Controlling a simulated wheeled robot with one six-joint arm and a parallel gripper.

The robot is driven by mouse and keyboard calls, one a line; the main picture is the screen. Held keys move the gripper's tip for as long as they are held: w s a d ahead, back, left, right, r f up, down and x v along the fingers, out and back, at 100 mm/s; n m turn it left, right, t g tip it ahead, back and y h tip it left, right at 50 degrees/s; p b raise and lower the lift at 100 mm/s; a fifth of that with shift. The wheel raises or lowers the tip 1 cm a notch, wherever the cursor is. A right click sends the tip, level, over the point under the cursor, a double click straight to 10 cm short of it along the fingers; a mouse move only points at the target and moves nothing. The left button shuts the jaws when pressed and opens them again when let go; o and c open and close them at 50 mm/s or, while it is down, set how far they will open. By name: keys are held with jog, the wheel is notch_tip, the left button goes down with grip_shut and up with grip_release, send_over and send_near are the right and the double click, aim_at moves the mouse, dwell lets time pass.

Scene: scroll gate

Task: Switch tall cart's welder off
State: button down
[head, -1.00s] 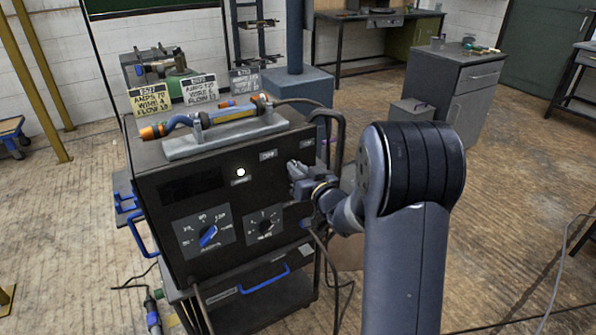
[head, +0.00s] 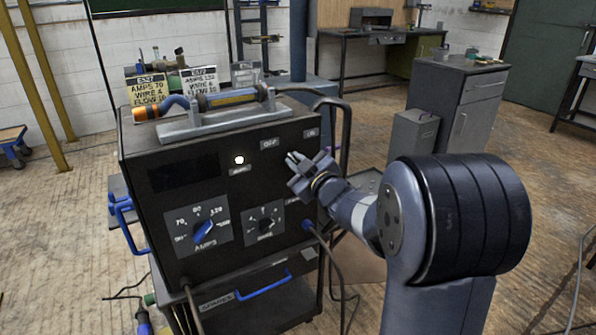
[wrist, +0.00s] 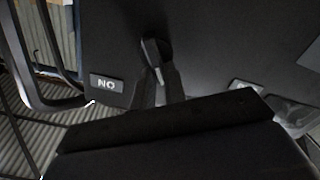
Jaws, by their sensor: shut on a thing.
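The black welder (head: 150,208) sits on a cart, its front panel facing me. My gripper (head: 296,160) is at the upper right of the panel, below and between the OFF label (head: 269,144) and the ON label (head: 310,133). In the wrist view my gripper (wrist: 158,75) is shut on a small dark switch lever (wrist: 154,50). The ON label (wrist: 107,83) appears upside down beside it. The gripper hides the lever in the head view, and I cannot tell which position it is in. A small white lamp (head: 239,160) is lit on the panel.
An amps knob (head: 204,230) and another dial (head: 265,222) are lower on the panel. A torch rack and sign cards (head: 150,92) are on top. A grey cabinet (head: 455,105) is behind at right.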

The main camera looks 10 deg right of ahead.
jog(key=shift+a+f+n+b, duration=0.1)
jog(key=shift+f+n+b, duration=0.05)
jog(key=shift+n+b, duration=0.4)
jog(key=shift+n, duration=0.25)
jog(key=c, duration=1.5)
grip_release()
jog(key=shift+o, duration=0.2)
jog(key=p+v, duration=0.1)
jog(key=v, duration=1)
jog(key=shift+w, duration=0.1)
